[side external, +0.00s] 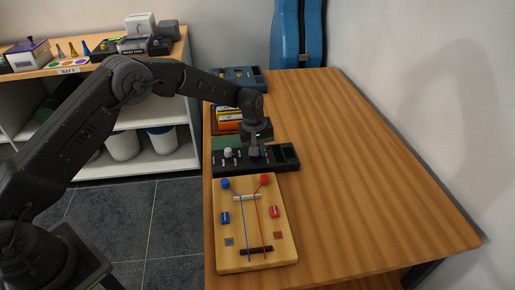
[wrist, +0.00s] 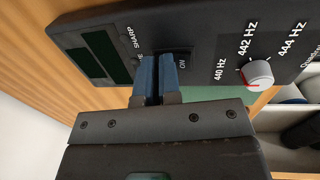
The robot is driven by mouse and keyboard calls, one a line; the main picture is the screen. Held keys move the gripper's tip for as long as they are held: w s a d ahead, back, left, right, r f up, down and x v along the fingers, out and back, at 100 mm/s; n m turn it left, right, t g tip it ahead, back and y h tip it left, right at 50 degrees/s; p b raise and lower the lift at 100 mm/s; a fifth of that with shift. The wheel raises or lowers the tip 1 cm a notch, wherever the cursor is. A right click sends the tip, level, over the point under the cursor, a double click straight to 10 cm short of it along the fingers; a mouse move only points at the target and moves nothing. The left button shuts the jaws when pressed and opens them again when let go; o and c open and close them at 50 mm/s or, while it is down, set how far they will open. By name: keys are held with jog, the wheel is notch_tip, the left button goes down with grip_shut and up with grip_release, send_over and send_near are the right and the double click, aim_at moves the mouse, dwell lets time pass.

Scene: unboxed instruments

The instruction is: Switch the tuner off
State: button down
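The tuner (side external: 285,155) is a dark box lying on the wooden table, behind the string board. In the wrist view the tuner (wrist: 215,35) shows a black switch (wrist: 184,57) beside the label ON, a pale knob (wrist: 258,73) by the Hz markings, and dark green display windows (wrist: 107,45). My gripper (side external: 254,153) points down at the tuner's top. In the wrist view its blue fingers (wrist: 157,62) are together with nothing seen between them, right beside the switch. They partly hide the panel there; I cannot tell whether they touch the switch.
A wooden string board (side external: 232,258) with red and blue pegs lies in front of the tuner. A stack of books (side external: 227,115) and a blue device (side external: 240,75) are behind. The right of the table (side external: 370,180) is clear. A shelf (side external: 185,65) stands at left.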

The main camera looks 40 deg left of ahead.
jog(key=shift+s+a+f, duration=0.15)
jog(key=shift+s+f, duration=0.05)
jog(key=shift+f, duration=0.25)
jog(key=shift+s+a, duration=0.55)
jog(key=shift+s, duration=0.05)
jog(key=shift+r, duration=0.1)
notch_tip(320, 180, up, 14)
jog(key=a, duration=0.1)
jog(key=shift+s+r, duration=0.2)
jog(key=shift+s, duration=0.2)
